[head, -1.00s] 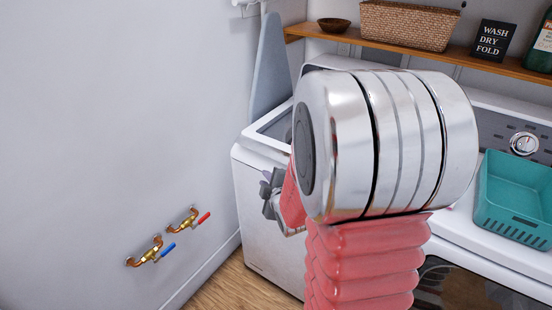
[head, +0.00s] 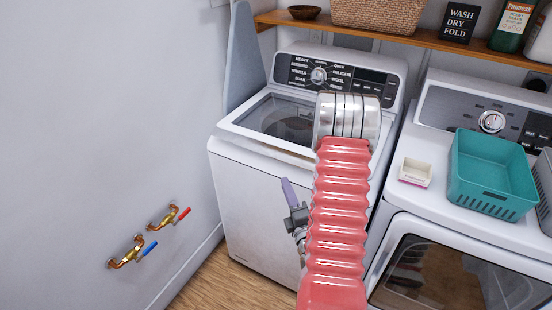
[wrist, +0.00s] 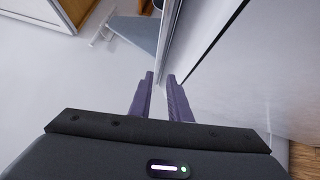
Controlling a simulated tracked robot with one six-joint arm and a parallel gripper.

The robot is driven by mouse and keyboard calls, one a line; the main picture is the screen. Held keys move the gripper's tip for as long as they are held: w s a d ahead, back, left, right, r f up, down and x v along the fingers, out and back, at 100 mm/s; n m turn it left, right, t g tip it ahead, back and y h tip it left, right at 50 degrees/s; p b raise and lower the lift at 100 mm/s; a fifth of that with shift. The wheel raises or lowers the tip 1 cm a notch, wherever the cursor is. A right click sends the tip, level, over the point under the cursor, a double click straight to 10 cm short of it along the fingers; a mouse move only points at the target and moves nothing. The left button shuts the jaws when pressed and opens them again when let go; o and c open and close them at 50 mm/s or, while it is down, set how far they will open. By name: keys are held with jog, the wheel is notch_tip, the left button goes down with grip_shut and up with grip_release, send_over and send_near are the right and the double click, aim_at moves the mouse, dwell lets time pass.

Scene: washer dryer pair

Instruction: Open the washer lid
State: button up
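The washer (head: 255,200) is the white top-loader on the left in the head view. Its glass-topped lid (head: 270,112) is down, and part of its right side is hidden behind my arm. My gripper (head: 287,188) is in front of the washer's front panel, below the lid's front edge, with its purple fingers pointing up. In the wrist view my gripper (wrist: 163,80) is open, its two fingers apart with nothing visible between them. The washer's front (wrist: 255,65) fills the right of that view, with its top edge just beyond the fingertips. I cannot tell if they touch it.
The dryer (head: 455,225) stands to the right, with a teal basket (head: 492,178) and a small box (head: 415,172) on top. An ironing board (head: 243,60) leans at the washer's left rear. Wall valves (head: 128,256) are at left. A shelf (head: 375,35) runs above.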

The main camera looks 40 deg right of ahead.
aim_at(275, 157)
jog(key=shift+s, duration=0.15)
jog(key=x, duration=1.4)
jog(key=shift+s+d, duration=0.1)
jog(key=shift+c, duration=0.5)
jog(key=shift+f, duration=0.1)
grip_shut()
